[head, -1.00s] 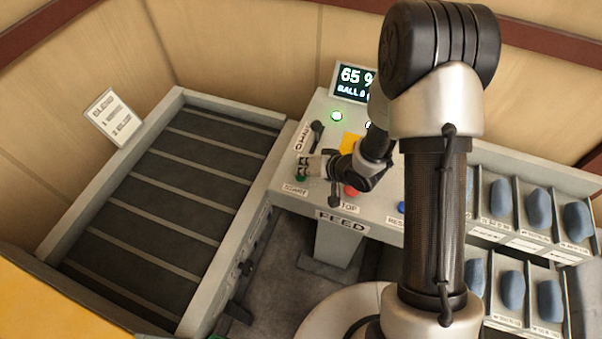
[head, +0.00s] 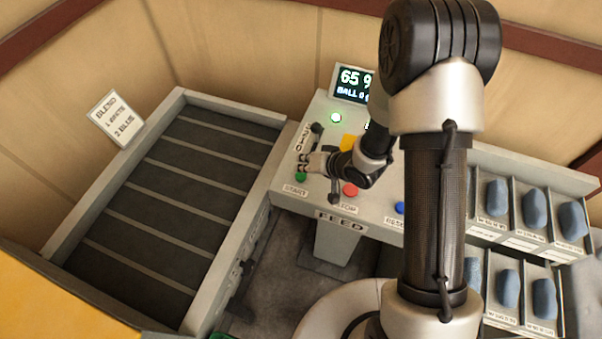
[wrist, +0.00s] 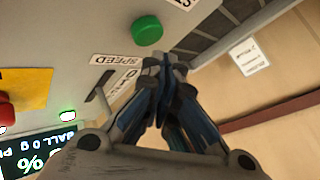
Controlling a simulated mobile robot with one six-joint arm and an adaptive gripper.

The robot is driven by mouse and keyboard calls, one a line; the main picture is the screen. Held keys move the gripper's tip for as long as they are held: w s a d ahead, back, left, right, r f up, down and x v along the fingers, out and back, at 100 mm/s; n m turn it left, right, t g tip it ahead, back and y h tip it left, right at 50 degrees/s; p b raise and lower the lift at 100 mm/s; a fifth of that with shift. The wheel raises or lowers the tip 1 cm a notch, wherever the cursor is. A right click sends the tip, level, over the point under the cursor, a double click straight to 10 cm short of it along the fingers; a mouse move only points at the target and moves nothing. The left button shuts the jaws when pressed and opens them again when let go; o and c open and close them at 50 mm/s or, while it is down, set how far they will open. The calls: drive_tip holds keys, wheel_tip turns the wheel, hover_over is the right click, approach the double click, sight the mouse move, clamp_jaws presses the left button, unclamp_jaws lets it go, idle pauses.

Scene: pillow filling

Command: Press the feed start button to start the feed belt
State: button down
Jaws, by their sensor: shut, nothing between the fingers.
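The green start button (head: 301,178) is on the grey console (head: 372,205), above a START label. It also shows in the wrist view (wrist: 147,30), uncovered. My gripper (head: 304,164) is shut and empty, just behind the button in the head view. In the wrist view my gripper's fingertips (wrist: 164,62) are close below the button, with a small visible gap. The feed belt (head: 168,205), dark with pale slats, lies left of the console.
A red stop button (head: 350,189) and a blue button (head: 400,208) are along the console. A SPEED lever (head: 315,135) is close to my gripper. A screen (head: 354,84) reads 65 %, beside a lit green lamp (head: 336,117). Bins with blue pieces (head: 535,208) stand at right.

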sight(304, 174)
drive_tip(key=shift+r+p, duration=1.95)
drive_tip(key=shift+r, duration=0.4)
drive_tip(key=shift+f, duration=0.1)
drive_tip(key=s+d+r+t+h+b, duration=0.1)
drive_tip(key=s+d+r+h+b, duration=0.2)
drive_tip(key=d+r+h+b, duration=0.85)
drive_tip(key=s+d+g+y+b, duration=0.2)
drive_tip(key=s+y+b, duration=0.3)
drive_tip(key=s, duration=1.8)
drive_tip(key=shift+f+g+b, duration=0.3)
drive_tip(key=shift+b, duration=0.55)
